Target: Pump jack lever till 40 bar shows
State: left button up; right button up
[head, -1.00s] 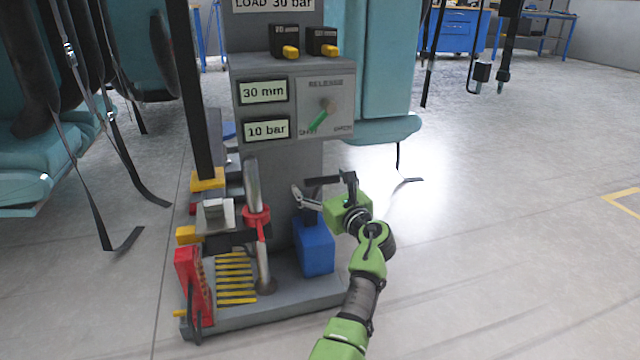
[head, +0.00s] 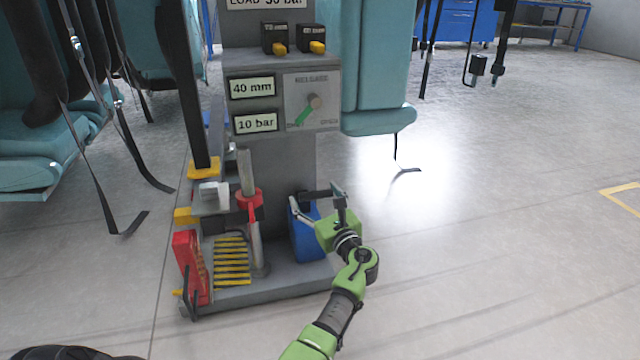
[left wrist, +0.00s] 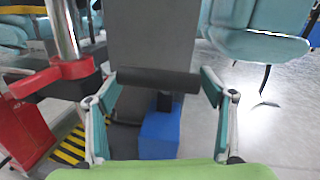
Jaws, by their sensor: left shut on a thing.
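The jack lever's black bar (head: 318,194) stands above a blue pump block (head: 303,238) at the foot of a grey stand. In the left wrist view the bar (left wrist: 158,82) runs crosswise between the two fingers. My left gripper (head: 316,205) is shut on this bar, with a finger at each end. The lower display (head: 256,123) reads 10 bar and the upper display (head: 252,88) reads 40 mm. A release knob with a green pointer (head: 305,114) sits beside them, its pointer slanting down left. My right gripper is not in view.
A metal post with a red collar (head: 249,199), a red block (head: 188,268) and a yellow-black striped plate (head: 231,262) stand left of the pump. Teal seats (head: 378,122) with hanging straps flank the stand. The floor to the right is open.

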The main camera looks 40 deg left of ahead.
pick_arm(q)
notch_tip(320, 180, down, 6)
jog(key=s+d+b, duration=0.1)
jog(key=s+d, duration=0.1)
jog(key=shift+f+y, duration=0.2)
jog(key=shift+y, duration=0.1)
jog(key=shift+s+d+f+b, duration=0.15)
jog(key=shift+f+b, duration=0.2)
jog(key=shift+f, duration=0.3)
jog(key=shift+c, duration=0.2)
jog(key=o, duration=1.6)
jog(key=shift+o, duration=0.2)
jog(key=shift+r, duration=0.15)
notch_tip(320, 180, up, 10)
